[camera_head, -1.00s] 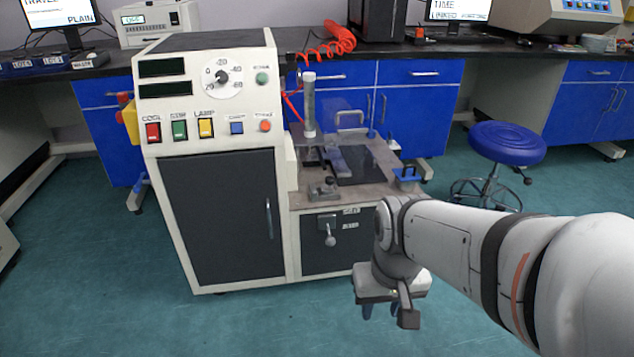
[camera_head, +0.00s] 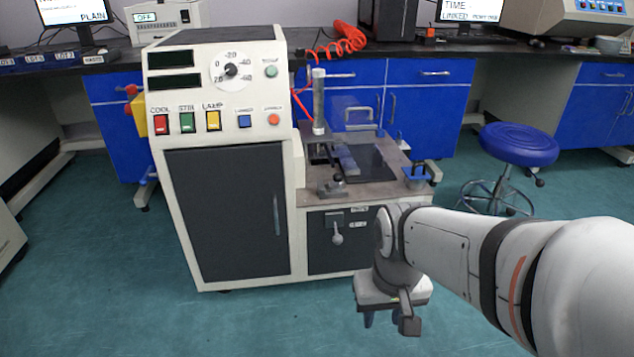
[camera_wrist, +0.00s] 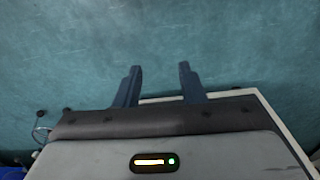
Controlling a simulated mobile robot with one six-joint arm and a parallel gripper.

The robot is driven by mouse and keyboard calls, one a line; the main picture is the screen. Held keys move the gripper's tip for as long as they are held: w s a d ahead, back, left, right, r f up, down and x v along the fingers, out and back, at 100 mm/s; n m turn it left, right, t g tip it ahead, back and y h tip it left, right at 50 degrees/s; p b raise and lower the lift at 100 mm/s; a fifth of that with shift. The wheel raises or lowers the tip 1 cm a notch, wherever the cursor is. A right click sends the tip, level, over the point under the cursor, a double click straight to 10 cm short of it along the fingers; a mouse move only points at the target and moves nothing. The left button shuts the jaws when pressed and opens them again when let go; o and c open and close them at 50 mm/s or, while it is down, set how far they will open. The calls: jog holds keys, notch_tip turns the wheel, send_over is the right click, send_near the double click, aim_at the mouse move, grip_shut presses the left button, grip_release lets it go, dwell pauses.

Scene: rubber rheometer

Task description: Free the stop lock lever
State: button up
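The rheometer cabinet (camera_head: 225,215) stands left of centre in the head view. A small lever with a pale rounded knob (camera_head: 337,237) hangs down on the dark front panel below its right-hand deck; it looks like the stop lock lever. Two small labels sit to its right, too small to read. My gripper (camera_head: 382,319) is low, in front and to the right of the lever, pointing down and apart from it. In the wrist view its two blue fingers (camera_wrist: 160,72) are spread, with only floor between them. The lever cannot be made out in the wrist view.
A metal clamp (camera_head: 333,187), a clear upright tube (camera_head: 319,100) and a blue-handled part (camera_head: 416,175) stand on the deck (camera_head: 375,195). A blue stool (camera_head: 518,146) is to the right. The floor (camera_head: 100,270) in front of the cabinet is clear.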

jog(key=shift+r, duration=0.15)
jog(key=shift+c, duration=0.7)
notch_tip(320, 180, up, 3)
jog(key=p, duration=0.3)
jog(key=c, duration=0.5)
grip_shut()
